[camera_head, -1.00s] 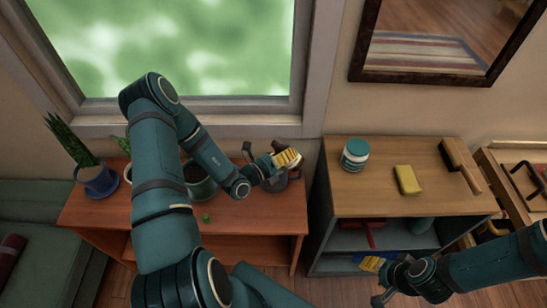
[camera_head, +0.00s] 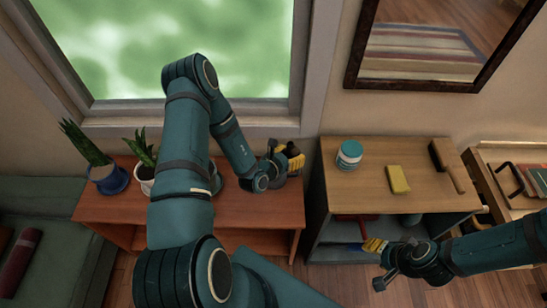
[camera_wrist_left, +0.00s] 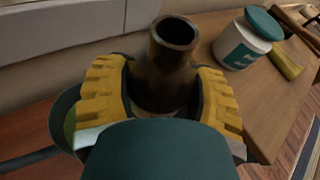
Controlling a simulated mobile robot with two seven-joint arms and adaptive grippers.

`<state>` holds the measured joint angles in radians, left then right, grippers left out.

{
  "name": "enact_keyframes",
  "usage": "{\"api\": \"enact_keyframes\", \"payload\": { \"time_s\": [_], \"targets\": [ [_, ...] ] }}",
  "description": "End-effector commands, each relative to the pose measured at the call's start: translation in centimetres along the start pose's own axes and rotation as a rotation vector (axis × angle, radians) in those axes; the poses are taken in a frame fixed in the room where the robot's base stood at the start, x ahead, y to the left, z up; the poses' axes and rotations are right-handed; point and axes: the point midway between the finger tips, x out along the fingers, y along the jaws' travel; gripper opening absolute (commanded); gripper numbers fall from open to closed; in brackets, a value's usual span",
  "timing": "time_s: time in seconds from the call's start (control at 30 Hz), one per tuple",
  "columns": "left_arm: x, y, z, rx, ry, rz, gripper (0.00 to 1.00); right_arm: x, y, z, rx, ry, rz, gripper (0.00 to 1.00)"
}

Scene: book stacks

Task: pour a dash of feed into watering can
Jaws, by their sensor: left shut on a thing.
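My left gripper (camera_head: 290,157) is above the right end of the red-brown bench by the window. It is shut on a dark brown bottle, whose open neck (camera_wrist_left: 174,45) rises between the yellow finger pads in the left wrist view. The mouth looks uncapped; its contents cannot be made out. A dark rounded rim (camera_wrist_left: 62,118), probably the watering can, shows beside and below the fingers in that view. In the head view, my gripper mostly covers the can. My right gripper (camera_head: 374,262) is low in front of the shelf unit, holding nothing I can see; its finger gap is unclear.
A white jar with a teal lid (camera_head: 349,155), a yellow sponge (camera_head: 398,179) and a brush (camera_head: 447,165) are on the wooden shelf top to the right. Potted plants (camera_head: 108,178) stand on the bench's left end. The window frame is close behind.

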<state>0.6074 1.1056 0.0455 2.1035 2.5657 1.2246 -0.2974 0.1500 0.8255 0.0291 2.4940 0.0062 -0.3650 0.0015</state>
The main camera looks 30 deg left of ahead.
Motion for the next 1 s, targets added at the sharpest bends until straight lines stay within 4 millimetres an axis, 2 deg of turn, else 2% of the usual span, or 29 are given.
{"api": "enact_keyframes", "payload": {
  "time_s": [0.37, 0.7, 1.0],
  "targets": [
    [0.2, -0.6, 0.0, 0.132, 0.035, 0.054, 0.15, -1.3, -0.4, -0.1, 0.001, 0.000, -0.002, 0.47],
    [-0.7, -1.0, 2.5, 0.136, 0.035, 0.056, 0.15, -3.3, -1.2, -0.4, 0.001, 0.000, -0.002, 0.47],
    [-1.4, -1.3, 4.5, 0.135, 0.035, 0.056, 0.15, -4.1, -1.5, -0.6, 0.001, 0.000, -0.002, 0.47]
  ]
}}
